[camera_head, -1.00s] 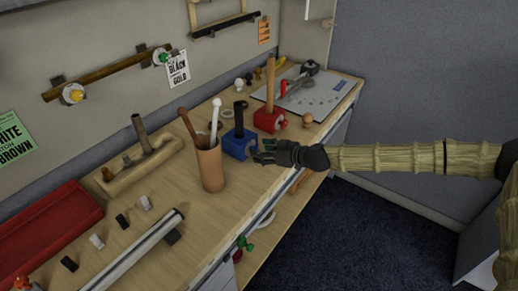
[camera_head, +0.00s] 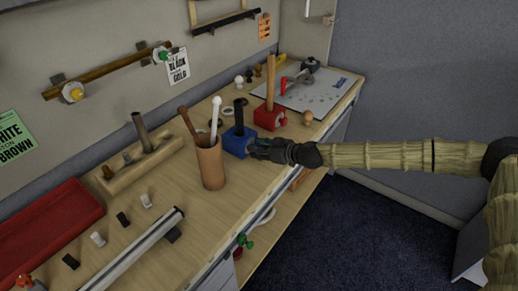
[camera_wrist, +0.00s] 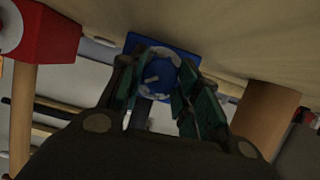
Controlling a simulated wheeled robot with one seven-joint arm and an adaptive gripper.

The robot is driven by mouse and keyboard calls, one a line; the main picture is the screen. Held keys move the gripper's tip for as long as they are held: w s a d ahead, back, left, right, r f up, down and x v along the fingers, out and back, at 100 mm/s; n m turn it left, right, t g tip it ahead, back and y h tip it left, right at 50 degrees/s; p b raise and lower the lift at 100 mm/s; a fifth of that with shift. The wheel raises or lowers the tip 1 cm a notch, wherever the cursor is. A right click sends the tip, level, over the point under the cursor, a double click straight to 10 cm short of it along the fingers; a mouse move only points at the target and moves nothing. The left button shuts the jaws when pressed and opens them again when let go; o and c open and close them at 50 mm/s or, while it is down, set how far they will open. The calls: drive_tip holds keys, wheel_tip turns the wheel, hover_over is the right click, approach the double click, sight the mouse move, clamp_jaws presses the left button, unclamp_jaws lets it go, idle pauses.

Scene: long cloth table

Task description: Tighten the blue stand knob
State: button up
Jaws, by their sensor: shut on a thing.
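The blue stand (camera_head: 238,143) is a small block with a dark post (camera_head: 239,113) standing in it, on the wooden bench near its front edge. My gripper (camera_head: 252,146) reaches in from the right and meets the front of the blue stand. In the wrist view my gripper (camera_wrist: 162,82) has its fingers on both sides of the round blue knob (camera_wrist: 158,73), shut on it. The blue stand (camera_wrist: 180,46) shows behind the knob. In the head view the knob is hidden by the fingers.
A red stand (camera_head: 270,117) with a wooden post is just behind and right. A brown cup (camera_head: 210,163) with sticks stands close on the left. A grey board (camera_head: 312,95) lies at the far end. A metal rail (camera_head: 135,255) and red tray (camera_head: 45,225) are nearer.

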drive_tip(key=shift+f+b, duration=0.2)
drive_tip(key=shift+b, duration=0.45)
drive_tip(key=m+b, duration=0.1)
drive_tip(key=b, duration=0.1)
drive_tip(key=shift+w+g+y+b, duration=0.1)
drive_tip(key=shift+g+y+b, duration=0.2)
drive_tip(key=shift+g, duration=0.1)
drive_tip(key=m+b, duration=0.1)
drive_tip(key=b, duration=0.2)
drive_tip(key=shift+d+m+y, duration=0.1)
drive_tip(key=shift+m+y, duration=0.2)
drive_tip(key=shift+g+b, duration=0.5)
drive_tip(key=shift+b, duration=0.2)
drive_tip(key=shift+r+m, duration=0.15)
drive_tip(key=shift+m, duration=0.15)
drive_tip(key=o, duration=1)
drive_tip(key=shift+o, duration=0.2)
